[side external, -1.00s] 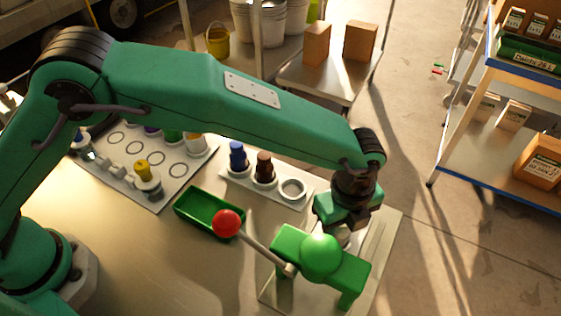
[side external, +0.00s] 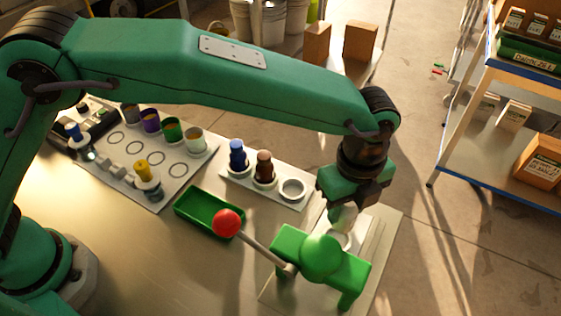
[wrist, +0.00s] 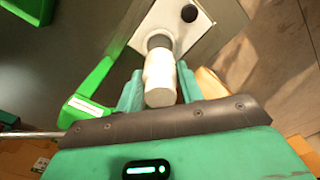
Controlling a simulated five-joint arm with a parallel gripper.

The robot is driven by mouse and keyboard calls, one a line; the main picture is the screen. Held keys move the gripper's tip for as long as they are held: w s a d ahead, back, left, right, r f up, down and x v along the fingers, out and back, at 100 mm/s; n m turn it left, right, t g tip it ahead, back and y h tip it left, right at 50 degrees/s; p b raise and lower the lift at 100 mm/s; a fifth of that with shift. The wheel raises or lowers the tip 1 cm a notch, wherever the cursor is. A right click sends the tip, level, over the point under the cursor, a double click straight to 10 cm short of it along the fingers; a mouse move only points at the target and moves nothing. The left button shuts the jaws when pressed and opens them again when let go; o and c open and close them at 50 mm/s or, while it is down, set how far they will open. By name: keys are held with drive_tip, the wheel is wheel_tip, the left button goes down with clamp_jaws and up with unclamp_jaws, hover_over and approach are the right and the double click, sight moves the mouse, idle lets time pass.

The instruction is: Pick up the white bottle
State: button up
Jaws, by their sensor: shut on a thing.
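The white bottle (side external: 346,218) hangs below my gripper (side external: 345,206) in the side view, beside the green press (side external: 318,258). In the wrist view, the bottle (wrist: 159,78) stands between the two green fingers of my gripper (wrist: 158,88), which are shut on it. Its grey neck end points toward a white plate (wrist: 188,40) with a black knob. My gripper body hides part of the bottle in the side view.
The press has a lever with a red ball (side external: 226,223). A green tray (side external: 197,207) lies left of it. A white rack (side external: 240,180) holds a blue and a brown bottle beside an empty ring. Several cups stand on a circle-marked board (side external: 180,182).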

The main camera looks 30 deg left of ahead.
drive_tip(key=shift+r, duration=1.65)
wheel_tip(320, 180, up, 11)
drive_tip(key=s+a+r+n, duration=0.3)
drive_tip(key=s+a+n, duration=0.1)
drive_tip(key=s+a, duration=0.7)
drive_tip(key=s+a+f+n, duration=0.3)
drive_tip(key=s+a, duration=0.3)
drive_tip(key=a, duration=0.4)
wheel_tip(320, 180, down, 11)
drive_tip(key=shift+s+a+n, duration=0.15)
drive_tip(key=shift+n, duration=0.15)
drive_tip(key=w+a+f, duration=0.5)
drive_tip(key=w+f, duration=0.2)
drive_tip(key=w, duration=0.3)
drive_tip(key=shift+w+a, duration=0.2)
